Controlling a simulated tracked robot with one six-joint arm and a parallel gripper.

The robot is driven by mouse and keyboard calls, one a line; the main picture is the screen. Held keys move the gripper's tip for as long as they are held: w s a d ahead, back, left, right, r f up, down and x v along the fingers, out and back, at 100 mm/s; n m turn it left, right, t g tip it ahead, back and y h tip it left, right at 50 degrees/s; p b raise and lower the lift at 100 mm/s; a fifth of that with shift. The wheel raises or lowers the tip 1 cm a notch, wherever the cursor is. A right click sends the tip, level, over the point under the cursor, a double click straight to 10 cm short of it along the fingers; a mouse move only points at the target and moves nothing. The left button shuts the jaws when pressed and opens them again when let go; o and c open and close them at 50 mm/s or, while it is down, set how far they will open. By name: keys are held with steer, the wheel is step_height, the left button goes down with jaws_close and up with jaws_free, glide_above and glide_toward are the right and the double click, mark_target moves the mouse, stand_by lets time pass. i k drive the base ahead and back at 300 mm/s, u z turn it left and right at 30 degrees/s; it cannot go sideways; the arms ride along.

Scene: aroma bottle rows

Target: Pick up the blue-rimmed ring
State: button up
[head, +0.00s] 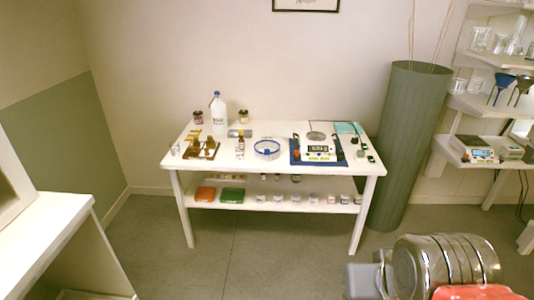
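The blue-rimmed ring (267,148) lies on the white table, near the middle of its top. It looks like a shallow clear round piece with a blue edge. Part of my arm shows large at the bottom right, well in front of the table and far from the ring. Grey blocks at its left end look like my gripper (364,281), cut off by the frame's lower edge. Its fingertips cannot be made out, and nothing is seen held.
On the white table (222,166), a small bottle (240,146) and a brass-coloured stand (204,149) are left of the ring. A scale on a blue mat (296,158) is to its right. A tall white bottle (219,114) stands behind. Floor before the table is clear.

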mark_target(266, 145)
steer(key=u, duration=0.25)
steer(key=i, duration=0.4)
steer(key=u, duration=0.7)
steer(key=i, duration=0.6)
steer(key=u, duration=0.35)
steer(key=i, duration=1.4)
steer(key=z, duration=0.4)
